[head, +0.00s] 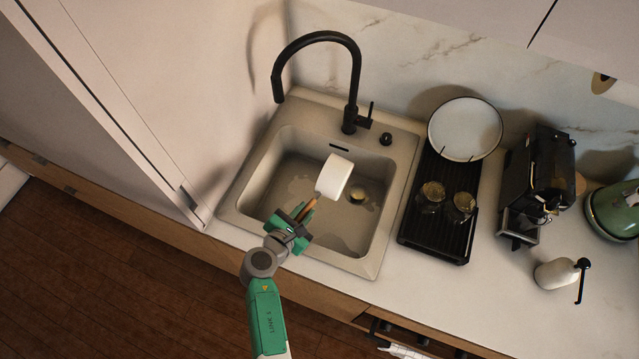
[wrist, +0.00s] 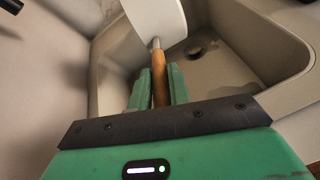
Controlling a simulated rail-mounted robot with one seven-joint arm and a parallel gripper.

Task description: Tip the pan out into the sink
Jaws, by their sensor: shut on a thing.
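A small white pan (head: 335,177) with a wooden handle (head: 306,209) hangs over the basin of the beige sink (head: 387,225). It is tipped steeply on its side, and its inside is not seen clearly. My gripper (head: 292,226) is shut on the wooden handle near the sink's front edge. In the wrist view, the green fingers (wrist: 159,88) close around the handle (wrist: 160,75), with the white pan (wrist: 155,20) beyond them. Wet-looking patches lie on the basin floor, and the round drain (head: 357,195) shows beside the pan.
A black tap (head: 356,85) arches over the back left of the sink. A black drying rack (head: 437,225) with two glasses and a white plate (head: 465,128) stands to the right. Farther right are a coffee machine (head: 538,175), a soap dispenser (head: 556,273) and a green kettle (head: 612,210).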

